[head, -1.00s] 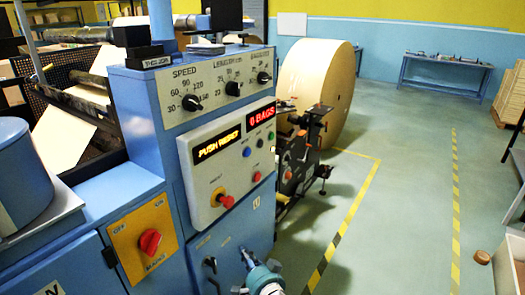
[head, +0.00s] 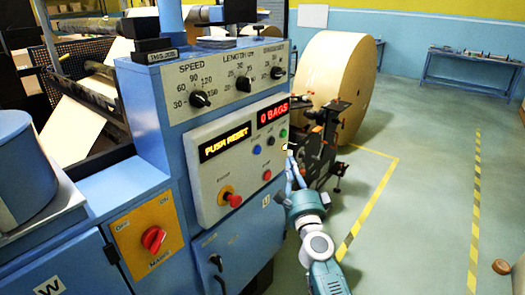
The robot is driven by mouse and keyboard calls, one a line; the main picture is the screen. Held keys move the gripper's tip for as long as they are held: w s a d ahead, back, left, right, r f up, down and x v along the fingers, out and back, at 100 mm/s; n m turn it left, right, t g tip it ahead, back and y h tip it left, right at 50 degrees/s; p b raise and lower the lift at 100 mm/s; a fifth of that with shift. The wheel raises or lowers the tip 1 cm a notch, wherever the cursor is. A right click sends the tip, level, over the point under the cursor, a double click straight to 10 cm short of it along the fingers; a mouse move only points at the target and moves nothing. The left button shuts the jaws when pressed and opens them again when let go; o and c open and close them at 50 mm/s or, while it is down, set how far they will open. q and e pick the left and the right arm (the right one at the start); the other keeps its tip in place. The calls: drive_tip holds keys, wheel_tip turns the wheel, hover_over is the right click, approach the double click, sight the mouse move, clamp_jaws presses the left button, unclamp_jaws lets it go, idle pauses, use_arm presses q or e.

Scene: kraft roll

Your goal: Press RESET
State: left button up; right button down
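The control panel (head: 238,165) is a white box on the blue machine. Its amber display (head: 225,144) reads PUSH RESET and its red display (head: 272,112) reads 0 BAGS. Below are a blue button (head: 257,150), a dark button (head: 271,141), a green button (head: 283,133) and a red button (head: 267,175). Their small labels are not readable, so I cannot tell which is RESET. A red mushroom button (head: 235,200) sits lower left. My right gripper (head: 290,153) looks shut and empty, its tips at the panel's right edge; contact cannot be told. My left gripper is not in view.
Speed and length dials (head: 244,84) sit above the panel. A red main switch (head: 153,239) is at lower left. A large kraft paper roll (head: 334,85) and a dark mechanism (head: 322,146) stand behind my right gripper. Floor on the right is mostly free.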

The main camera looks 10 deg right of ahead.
sight(258, 150)
drive_tip(key=shift+w+a, duration=0.1)
drive_tip(key=w+a+b, duration=0.4)
drive_tip(key=w+a, duration=0.1)
drive_tip(key=w, duration=0.1)
drive_tip(key=shift+w+a, duration=0.15)
drive_tip(key=shift+w, duration=0.25)
drive_tip(key=shift+w+a, duration=0.1)
drive_tip(key=shift+w, duration=0.05)
idle(1.4)
drive_tip(key=shift+w+a, duration=0.15)
drive_tip(key=shift+w, duration=0.05)
drive_tip(key=shift+w+a+b, duration=0.25)
drive_tip(key=shift+b, duration=0.1)
idle(0.7)
drive_tip(key=shift+d, duration=0.1)
idle(0.3)
drive_tip(key=shift+s+d+p, duration=0.35)
drive_tip(key=shift+s+p, duration=0.2)
drive_tip(key=shift+s, duration=0.05)
